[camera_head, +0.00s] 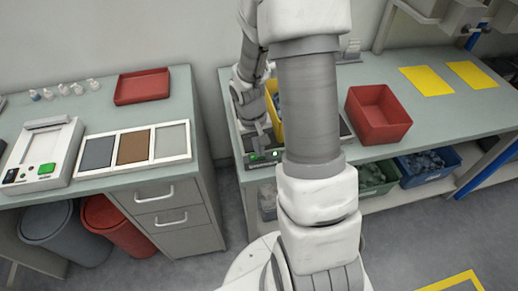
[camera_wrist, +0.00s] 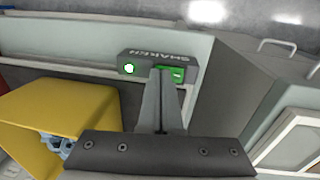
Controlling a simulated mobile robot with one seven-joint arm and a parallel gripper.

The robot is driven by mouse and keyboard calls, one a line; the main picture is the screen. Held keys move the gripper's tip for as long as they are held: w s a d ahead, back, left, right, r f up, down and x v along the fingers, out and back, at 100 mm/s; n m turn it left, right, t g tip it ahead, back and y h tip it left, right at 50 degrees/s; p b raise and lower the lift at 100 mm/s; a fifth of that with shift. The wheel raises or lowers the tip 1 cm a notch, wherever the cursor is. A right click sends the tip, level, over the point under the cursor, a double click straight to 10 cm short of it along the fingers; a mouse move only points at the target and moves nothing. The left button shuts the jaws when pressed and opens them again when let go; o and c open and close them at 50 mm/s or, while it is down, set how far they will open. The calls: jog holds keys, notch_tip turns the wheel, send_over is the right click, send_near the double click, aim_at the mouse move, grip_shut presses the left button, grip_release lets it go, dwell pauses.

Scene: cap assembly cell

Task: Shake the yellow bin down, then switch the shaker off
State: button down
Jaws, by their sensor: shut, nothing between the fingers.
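The yellow bin (camera_wrist: 50,110) is at the left of the wrist view, with grey-blue parts showing at its edge. In the head view the yellow bin (camera_head: 272,103) is mostly hidden behind my arm. The shaker's dark control panel (camera_wrist: 140,58) has a lit green round lamp (camera_wrist: 129,69) and a green switch (camera_wrist: 178,74). The panel also shows at the bench's front edge in the head view (camera_head: 255,158). My gripper (camera_wrist: 161,72) is shut and empty, its fingertips in front of the panel beside the green switch. I cannot tell whether they touch it.
A red bin (camera_head: 378,114) stands on the bench right of my arm, with yellow mats (camera_head: 427,81) beyond. Blue (camera_head: 428,166) and green bins sit on the shelf below. A separate left bench holds a red tray (camera_head: 142,87) and a device with a green button (camera_head: 46,168).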

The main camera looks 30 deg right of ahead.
aim_at(255, 157)
jog(key=shift+s+d+f, duration=0.1)
jog(key=shift+s+f, duration=0.1)
jog(key=shift+f, duration=0.25)
jog(key=shift+s, duration=0.1)
jog(key=shift+w+a, duration=0.25)
jog(key=shift+a, duration=0.6)
jog(key=shift+w+a+r+p, duration=0.1)
jog(key=shift+r+p, duration=0.2)
jog(key=shift+r, duration=0.1)
notch_tip(255, 157, up, 14)
jog(key=p, duration=0.4)
jog(key=shift+w, duration=0.15)
jog(key=shift+r, duration=0.1)
